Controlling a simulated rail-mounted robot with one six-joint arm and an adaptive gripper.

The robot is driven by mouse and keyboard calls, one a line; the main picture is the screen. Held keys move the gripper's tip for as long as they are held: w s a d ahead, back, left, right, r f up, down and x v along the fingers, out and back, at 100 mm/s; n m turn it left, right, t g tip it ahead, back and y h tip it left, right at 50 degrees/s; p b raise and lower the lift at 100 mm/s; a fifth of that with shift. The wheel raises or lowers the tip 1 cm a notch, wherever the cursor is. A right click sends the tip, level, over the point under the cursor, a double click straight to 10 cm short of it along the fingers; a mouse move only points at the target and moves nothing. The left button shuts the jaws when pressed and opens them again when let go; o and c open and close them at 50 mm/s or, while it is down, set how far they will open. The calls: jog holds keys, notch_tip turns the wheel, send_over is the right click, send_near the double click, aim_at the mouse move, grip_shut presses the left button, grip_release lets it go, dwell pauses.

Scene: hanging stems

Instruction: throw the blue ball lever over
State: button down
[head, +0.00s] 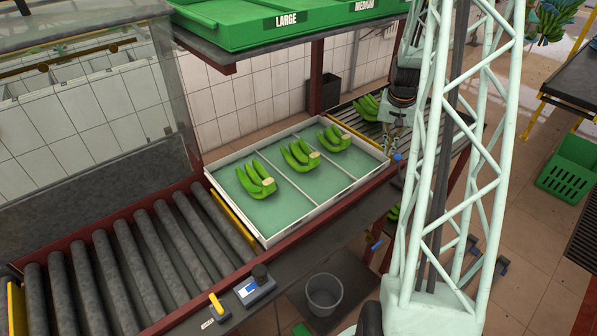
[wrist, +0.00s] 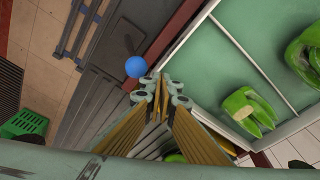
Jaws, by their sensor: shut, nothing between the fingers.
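The blue ball of the lever (wrist: 138,67) shows in the wrist view, just up and left of my fingertips. In the head view the ball (head: 398,156) is a small blue spot beside the right end of the tray, partly close to my arm. The lever's rod is not clear in either view. My gripper (wrist: 160,88) is shut and empty, its fingertips close to the ball; I cannot tell whether they touch it. In the head view my gripper (head: 394,138) hangs near the tray's right corner, partly hidden by my own lattice column.
A white-rimmed tray (head: 328,212) with three compartments holds green banana bunches. Rollers (head: 120,270) lie left. A yellow lever (head: 216,303) and a small box with a display (head: 254,290) sit on the front rail. A grey bucket (head: 324,294) stands below; a green crate (head: 570,165) is right.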

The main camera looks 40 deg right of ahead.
jog(key=shift+f, duration=0.15)
dwell(0.5)
jog(key=shift+b+x, duration=1.05)
jog(key=shift+x, duration=0.05)
jog(key=shift+s+a+f, duration=0.15)
jog(key=shift+a+f, duration=0.05)
jog(key=shift+f, duration=0.1)
jog(key=shift+s, duration=0.1)
jog(key=shift+s+f+b, duration=0.1)
jog(key=shift+s+b, duration=0.3)
jog(key=shift+s, duration=0.9)
jog(key=shift+s+d+b, duration=0.15)
jog(key=shift+s+b, duration=0.1)
jog(key=shift+s, duration=1.15)
jog(key=shift+s+d+b, duration=0.1)
jog(key=shift+s+b, duration=0.1)
jog(key=shift+s, duration=1.2)
jog(key=shift+w, duration=0.2)
jog(key=shift+w, duration=0.45)
